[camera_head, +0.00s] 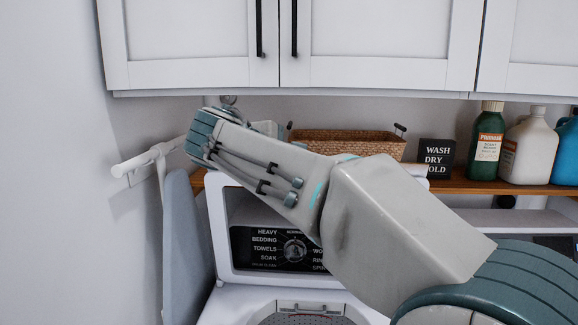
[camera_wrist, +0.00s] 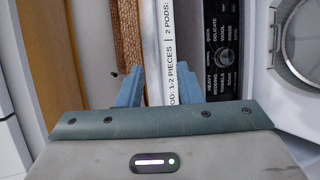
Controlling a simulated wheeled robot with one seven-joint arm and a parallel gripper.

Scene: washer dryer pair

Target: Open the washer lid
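The washer's control panel (camera_head: 270,248) with its dial faces me in the head view, set in a white console partly hidden by my arm. Below it is the white washer top with a grey rounded area and a small handle-like bar (camera_head: 308,308); I cannot tell from this edge whether the lid is shut. In the wrist view, the panel (camera_wrist: 222,45) runs beside a round white rim with a grey inside (camera_wrist: 305,40). My gripper (camera_wrist: 160,70) is open, its two blue fingers apart, with a white lettered strip (camera_wrist: 167,40) seen between them. It is hidden in the head view.
A wooden shelf (camera_head: 462,184) behind holds a wicker basket (camera_head: 345,145), a black sign (camera_head: 437,158) and several bottles (camera_head: 488,140). White cabinets (camera_head: 380,45) hang above. An ironing board (camera_head: 188,240) leans at the left wall.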

